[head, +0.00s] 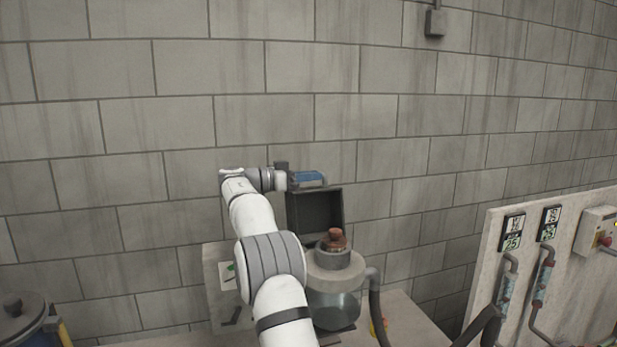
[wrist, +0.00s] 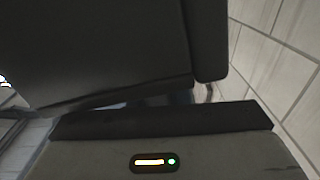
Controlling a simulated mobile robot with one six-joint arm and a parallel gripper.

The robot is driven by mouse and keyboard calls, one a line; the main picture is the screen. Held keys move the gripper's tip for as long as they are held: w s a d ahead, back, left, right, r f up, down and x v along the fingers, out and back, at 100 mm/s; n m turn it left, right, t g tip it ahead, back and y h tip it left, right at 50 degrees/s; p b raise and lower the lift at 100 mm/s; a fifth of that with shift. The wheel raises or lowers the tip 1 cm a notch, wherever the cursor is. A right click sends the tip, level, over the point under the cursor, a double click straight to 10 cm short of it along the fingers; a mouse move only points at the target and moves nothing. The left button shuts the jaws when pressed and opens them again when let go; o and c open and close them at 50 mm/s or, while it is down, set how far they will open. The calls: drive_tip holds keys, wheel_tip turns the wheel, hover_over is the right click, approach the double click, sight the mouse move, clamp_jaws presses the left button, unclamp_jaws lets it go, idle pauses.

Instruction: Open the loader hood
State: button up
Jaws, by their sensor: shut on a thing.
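The loader hood (head: 315,212) is a dark square lid standing raised, its inside facing me, behind the glass loader vessel (head: 335,305) with its grey collar. My gripper (head: 322,181) is at the hood's top edge, reached from the left, and is shut on the hood. The exact contact of the fingertips is too small to make out. In the wrist view a large dark panel (wrist: 100,50), apparently the hood, fills the upper left and hides much of the scene. A reddish-brown knobbed part (head: 335,240) sits on top of the vessel.
My arm hides part of the pale box (head: 215,270) left of the vessel. A dark hose (head: 375,305) runs down from the vessel's right side. A pale panel (head: 560,260) with gauges and pipes stands at right. A block wall (head: 180,120) is close behind the hood.

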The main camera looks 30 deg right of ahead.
clamp_jaws()
drive_tip(key=shift+s+b, duration=0.1)
drive_tip(key=shift+b, duration=0.45)
drive_tip(key=shift+s+a+b, duration=0.1)
drive_tip(key=shift+s+b, duration=0.15)
drive_tip(key=shift+b, duration=0.35)
drive_tip(key=b, duration=0.1)
drive_tip(key=s+b, duration=0.1)
drive_tip(key=s+r+b, duration=0.1)
drive_tip(key=shift+a+m, duration=0.25)
drive_tip(key=shift+m, duration=0.15)
drive_tip(key=shift+s+a+r+b, duration=0.1)
drive_tip(key=shift+s+r+b, duration=0.3)
drive_tip(key=shift+b, duration=0.2)
drive_tip(key=o, duration=0.6)
unclamp_jaws()
drive_tip(key=shift+w, duration=0.1)
drive_tip(key=shift+o, duration=0.2)
